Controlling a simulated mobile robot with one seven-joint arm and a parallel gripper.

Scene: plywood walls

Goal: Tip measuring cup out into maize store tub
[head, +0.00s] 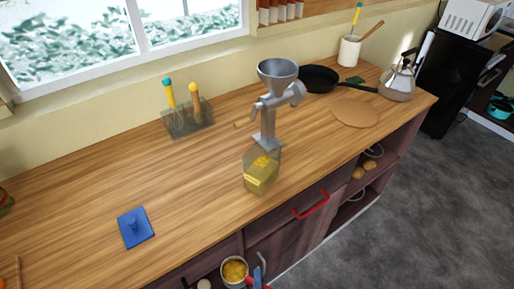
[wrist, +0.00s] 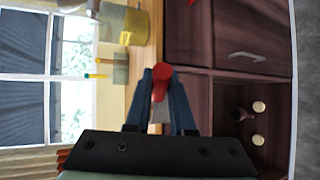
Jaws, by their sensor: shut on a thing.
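The measuring cup (head: 226,281) is pale with a red handle and holds yellow maize. It is upright at the bottom edge of the head view, in front of the counter's front edge. My gripper (head: 261,277) is shut on the handle, which shows as a red end between the blue fingers (wrist: 160,92) in the wrist view. The maize store tub (head: 262,181) is clear and yellowish with a yellow label, on the counter near its front edge. It also shows in the wrist view (wrist: 137,22).
A metal grinder (head: 268,100) stands right behind the tub. A holder with several tools (head: 188,121), a black pan (head: 319,79), a round board (head: 355,112) and a kettle (head: 397,82) stand farther back. A red drawer handle (head: 312,206) sticks out below the counter. The counter's left middle is clear.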

